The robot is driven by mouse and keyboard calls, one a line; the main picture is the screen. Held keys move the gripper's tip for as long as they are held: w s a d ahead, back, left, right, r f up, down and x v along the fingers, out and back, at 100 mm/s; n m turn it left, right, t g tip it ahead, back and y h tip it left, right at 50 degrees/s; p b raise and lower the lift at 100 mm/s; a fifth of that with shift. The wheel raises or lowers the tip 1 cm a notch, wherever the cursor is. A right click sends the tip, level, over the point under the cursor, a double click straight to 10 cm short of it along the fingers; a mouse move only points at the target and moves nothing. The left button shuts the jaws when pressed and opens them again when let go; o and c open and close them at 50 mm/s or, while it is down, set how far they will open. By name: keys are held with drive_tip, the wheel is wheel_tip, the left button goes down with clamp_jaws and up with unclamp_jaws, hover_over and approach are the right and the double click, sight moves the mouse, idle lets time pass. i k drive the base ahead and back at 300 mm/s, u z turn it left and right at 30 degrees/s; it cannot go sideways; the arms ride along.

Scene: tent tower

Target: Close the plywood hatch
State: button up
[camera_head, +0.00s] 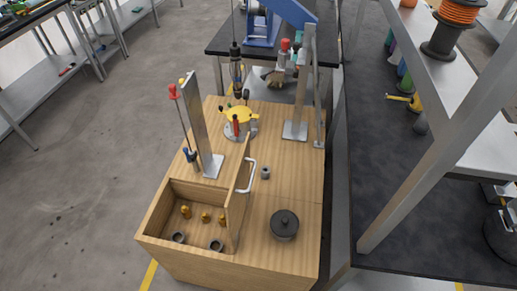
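The plywood hatch (238,195) stands open, roughly upright, along the right edge of an open compartment in the wooden cabinet top (290,185). A pale bar handle (249,176) is fixed to its right face. The compartment (166,212) at the front left is uncovered. Several small brass-coloured pieces (205,217) and dark rings (178,237) lie inside it. I cannot make out my gripper in this view.
A dark round knobbed lid (284,224) and a small grey ring (265,173) sit right of the hatch. Metal posts (204,130) (296,129) and a yellow disc with tools (241,115) stand behind. A dark-topped bench (382,190) lies to the right; open floor (75,190) is left.

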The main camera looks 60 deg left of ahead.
sight(237, 197)
drive_tip(key=z, duration=0.8)
drive_tip(key=k, duration=0.1)
drive_tip(key=u, duration=3.4)
drive_tip(key=k, duration=0.85)
drive_tip(key=z, duration=0.2)
drive_tip(key=i, duration=0.85)
drive_tip(key=z, duration=0.5)
drive_tip(key=k, duration=0.35)
drive_tip(key=z, duration=0.1)
